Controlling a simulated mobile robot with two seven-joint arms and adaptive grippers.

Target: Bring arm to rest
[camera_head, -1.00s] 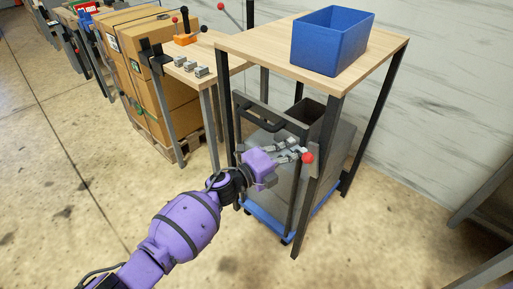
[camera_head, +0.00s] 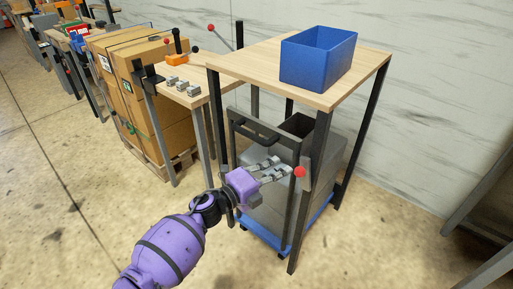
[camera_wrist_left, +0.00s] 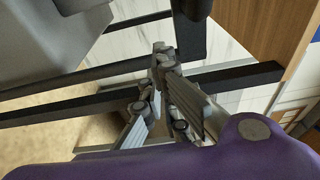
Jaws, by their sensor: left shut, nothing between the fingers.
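My left arm is purple and comes in from the lower left of the head view. Its gripper (camera_head: 278,169) is shut and empty, in front of the grey wheeled bin cart (camera_head: 270,205) under the wooden table (camera_head: 240,72). Its fingertips point at a red ball knob (camera_head: 300,172) by the table's front leg and appear close to it; whether they touch is unclear. In the left wrist view the grey fingers (camera_wrist_left: 172,105) show against dark bars. My right gripper is not in view.
A blue bin (camera_head: 318,62) stands on the wooden table. To the left are a smaller table (camera_head: 196,97) with small metal parts and an orange lever device (camera_head: 177,59), and stacked cardboard boxes (camera_head: 165,130). The floor in front is clear.

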